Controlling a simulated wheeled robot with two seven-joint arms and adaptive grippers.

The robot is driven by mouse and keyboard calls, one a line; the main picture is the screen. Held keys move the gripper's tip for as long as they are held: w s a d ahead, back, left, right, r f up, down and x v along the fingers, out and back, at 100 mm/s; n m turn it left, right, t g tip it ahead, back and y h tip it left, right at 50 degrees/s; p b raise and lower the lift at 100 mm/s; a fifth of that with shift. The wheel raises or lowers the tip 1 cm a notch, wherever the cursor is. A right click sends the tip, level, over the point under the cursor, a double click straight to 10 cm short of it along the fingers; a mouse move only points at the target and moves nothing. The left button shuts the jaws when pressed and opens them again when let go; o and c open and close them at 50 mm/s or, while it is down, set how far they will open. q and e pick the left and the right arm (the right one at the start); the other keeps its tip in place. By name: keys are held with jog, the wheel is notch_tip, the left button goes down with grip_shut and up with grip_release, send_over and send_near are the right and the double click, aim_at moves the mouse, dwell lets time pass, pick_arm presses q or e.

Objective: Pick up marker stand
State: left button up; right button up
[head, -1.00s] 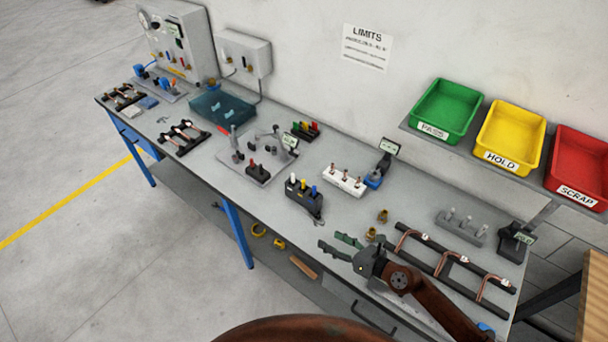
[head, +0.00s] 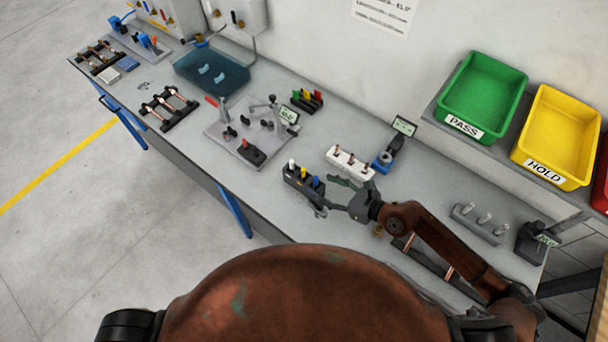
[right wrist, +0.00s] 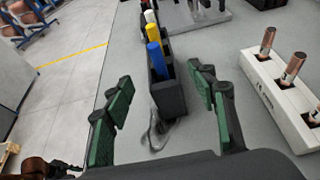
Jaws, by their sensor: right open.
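The marker stand (head: 296,182) is a dark block on the bench holding upright white, yellow and blue markers. It also shows in the right wrist view (right wrist: 168,95), with the blue marker nearest. My right gripper (head: 329,194) is open at the right end of the stand. In the right wrist view, its green-padded fingers (right wrist: 160,90) lie to either side of the stand's near end, with gaps on both sides. A grey loop-shaped item (right wrist: 157,130) lies by the near end of the stand. My left gripper is not in view.
A grey fixture plate (head: 225,145) lies left of the stand. Green (head: 483,97) and yellow (head: 560,130) bins sit on the right shelf. The bench front edge is near the stand.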

aim_at(322, 192)
jog(key=shift+s+f+b, duration=0.1)
jog(key=shift+f+b, duration=0.35)
jog(key=shift+f, duration=0.1)
jog(key=shift+f+b, duration=0.6)
jog(key=shift+f, duration=0.05)
jog(key=shift+a+f+b, duration=0.1)
jog(key=shift+f+b, duration=0.55)
jog(key=shift+f, duration=0.05)
jog(key=shift+x, duration=1.2)
jog(key=x, duration=0.5)
jog(key=shift+w+f, duration=0.25)
jog(key=shift+w, duration=0.1)
jog(key=shift+c, duration=0.4)
jog(key=c, duration=1.2)
